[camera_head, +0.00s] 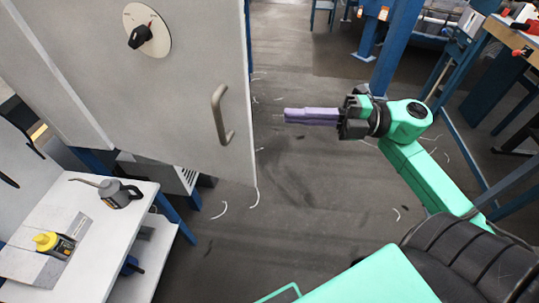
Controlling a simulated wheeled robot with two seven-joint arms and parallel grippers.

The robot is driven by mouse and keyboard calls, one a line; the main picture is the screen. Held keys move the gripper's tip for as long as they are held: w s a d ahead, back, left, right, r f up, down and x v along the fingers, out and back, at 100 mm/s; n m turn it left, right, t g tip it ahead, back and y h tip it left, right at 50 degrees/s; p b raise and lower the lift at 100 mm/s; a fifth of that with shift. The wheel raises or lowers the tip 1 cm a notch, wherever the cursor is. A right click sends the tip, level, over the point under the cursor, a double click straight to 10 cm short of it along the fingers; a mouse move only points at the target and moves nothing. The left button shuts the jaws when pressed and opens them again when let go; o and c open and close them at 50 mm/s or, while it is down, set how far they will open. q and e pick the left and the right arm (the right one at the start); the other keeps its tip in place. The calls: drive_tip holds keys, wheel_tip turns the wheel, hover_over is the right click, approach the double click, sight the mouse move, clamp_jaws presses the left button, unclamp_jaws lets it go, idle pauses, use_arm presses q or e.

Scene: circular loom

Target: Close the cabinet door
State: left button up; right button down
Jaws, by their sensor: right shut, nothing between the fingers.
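The cabinet door (190,110) is a large light-grey panel in the upper left, standing out over the floor. It carries a curved metal handle (219,114) near its right edge and a black rotary knob (140,36) on a round plate. My right gripper (287,116) is shut and empty, its purple fingers pointing left, to the right of the door's free edge with a gap of floor showing between them in the picture. The cabinet's inside is hidden behind the door. My left gripper is not in view.
A blue post (396,45) stands behind my right arm. A workbench is at the right edge. The dark floor between is open, with scattered pale scraps.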

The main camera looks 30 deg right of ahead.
sight(250, 110)
drive_tip(key=shift+n+g, duration=0.4)
drive_tip(key=shift+g, duration=0.1)
drive_tip(key=p+x, duration=0.1)
drive_tip(key=x, duration=0.2)
drive_tip(key=w+p+x, duration=0.1)
drive_tip(key=x, duration=0.2)
drive_tip(key=w+d+p+x, duration=0.1)
drive_tip(key=x, duration=0.2)
drive_tip(key=shift+a+p, duration=0.2)
drive_tip(key=shift+p, duration=0.2)
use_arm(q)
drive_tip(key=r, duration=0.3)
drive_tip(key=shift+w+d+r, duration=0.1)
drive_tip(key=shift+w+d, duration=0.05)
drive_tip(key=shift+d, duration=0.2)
use_arm(e)
drive_tip(key=shift+w+d+f, duration=0.1)
drive_tip(key=shift+w+d, duration=0.05)
drive_tip(key=shift+d, duration=0.1)
